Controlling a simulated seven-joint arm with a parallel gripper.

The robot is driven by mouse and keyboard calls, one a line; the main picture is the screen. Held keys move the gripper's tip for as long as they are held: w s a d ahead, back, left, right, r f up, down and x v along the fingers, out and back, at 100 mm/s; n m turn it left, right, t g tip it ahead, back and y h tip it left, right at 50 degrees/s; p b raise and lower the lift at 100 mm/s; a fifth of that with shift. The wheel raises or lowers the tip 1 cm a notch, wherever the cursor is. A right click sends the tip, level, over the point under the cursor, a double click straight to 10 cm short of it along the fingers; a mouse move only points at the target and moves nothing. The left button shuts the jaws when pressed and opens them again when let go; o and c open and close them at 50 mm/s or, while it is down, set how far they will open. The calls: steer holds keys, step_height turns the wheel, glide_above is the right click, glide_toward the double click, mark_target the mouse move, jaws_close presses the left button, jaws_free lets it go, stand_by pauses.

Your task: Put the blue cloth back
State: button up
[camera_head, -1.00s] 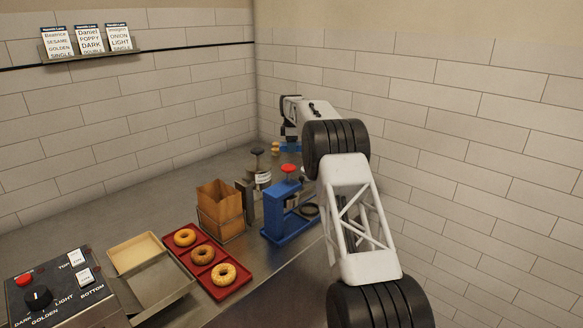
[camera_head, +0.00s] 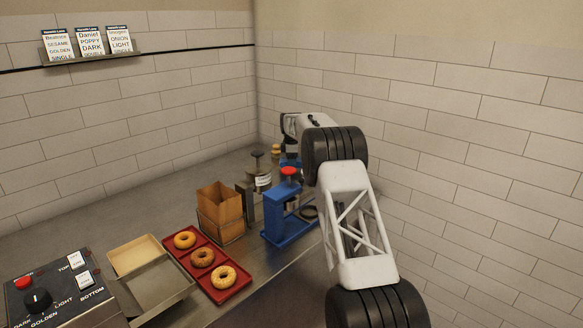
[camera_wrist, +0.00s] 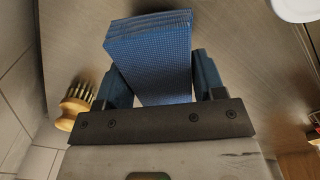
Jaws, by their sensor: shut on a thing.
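The blue cloth (camera_wrist: 152,50) is a folded, layered stack with a woven pattern, seen in the wrist view. My gripper (camera_wrist: 162,76) is shut on it, with one blue finger on each side and the cloth reaching out beyond the fingertips. In the head view my gripper (camera_head: 290,150) is at the far end of the counter near the wall corner, partly hidden by my arm and the items in front. I cannot tell whether the cloth touches the counter.
A wooden brush (camera_wrist: 72,108) lies close beside my gripper. A blue press with a red knob (camera_head: 289,205), a labelled jar (camera_head: 263,180) and a paper-bag holder (camera_head: 221,212) stand nearer. A red tray (camera_head: 232,291) holds bagels. A white round item (camera_wrist: 294,8) is top right in the wrist view.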

steer(key=shift+f, duration=1.3)
steer(key=shift+f, duration=0.1)
steer(key=o, duration=1)
step_height(320, 180, up, 12)
steer(key=shift+r, duration=0.1)
steer(key=shift+r, duration=0.1)
